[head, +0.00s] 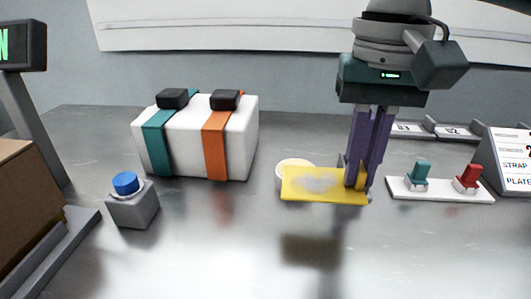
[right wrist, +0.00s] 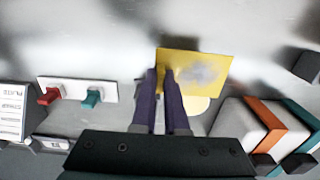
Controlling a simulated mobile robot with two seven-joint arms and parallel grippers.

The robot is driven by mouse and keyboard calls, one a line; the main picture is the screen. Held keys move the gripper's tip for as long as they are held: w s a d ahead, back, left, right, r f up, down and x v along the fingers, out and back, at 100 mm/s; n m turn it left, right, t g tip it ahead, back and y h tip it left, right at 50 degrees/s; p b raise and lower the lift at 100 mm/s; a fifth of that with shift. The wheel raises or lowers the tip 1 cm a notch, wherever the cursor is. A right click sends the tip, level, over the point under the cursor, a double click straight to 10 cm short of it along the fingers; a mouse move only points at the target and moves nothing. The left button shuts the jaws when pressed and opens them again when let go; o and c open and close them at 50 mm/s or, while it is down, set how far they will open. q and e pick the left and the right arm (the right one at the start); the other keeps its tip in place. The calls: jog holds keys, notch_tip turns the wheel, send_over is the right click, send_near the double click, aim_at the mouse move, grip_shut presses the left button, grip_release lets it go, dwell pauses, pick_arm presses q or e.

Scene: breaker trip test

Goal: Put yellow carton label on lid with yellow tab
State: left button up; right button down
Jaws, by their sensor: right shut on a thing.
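A flat yellow label (head: 335,196) with a pale grey patch is near the middle of the head view. My right gripper (head: 358,188) points down and is shut on the label's right end. The right wrist view also shows the label (right wrist: 215,65) at the tips of my purple fingers (right wrist: 163,73). The label is close above the grey table; I cannot tell whether it touches. A brown carton (head: 35,200) is cut off at the left edge of the head view. I cannot make out a lid with a yellow tab. My left gripper is not in view.
A pale round thing (head: 293,166) is partly hidden behind the label. A white box (head: 188,140) with teal and orange straps stands left of it. A blue button (head: 125,184) is on a grey block. A switch plate (head: 440,195) and a sign (head: 512,165) are right.

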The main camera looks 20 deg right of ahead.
aim_at(346, 225)
notch_tip(346, 225, down, 7)
jog(key=shift+r+b, duration=0.15)
jog(key=shift+b, duration=0.85)
jog(key=c, duration=1.4)
grip_release()
jog(key=o, duration=0.5)
jog(key=shift+c, duration=0.2)
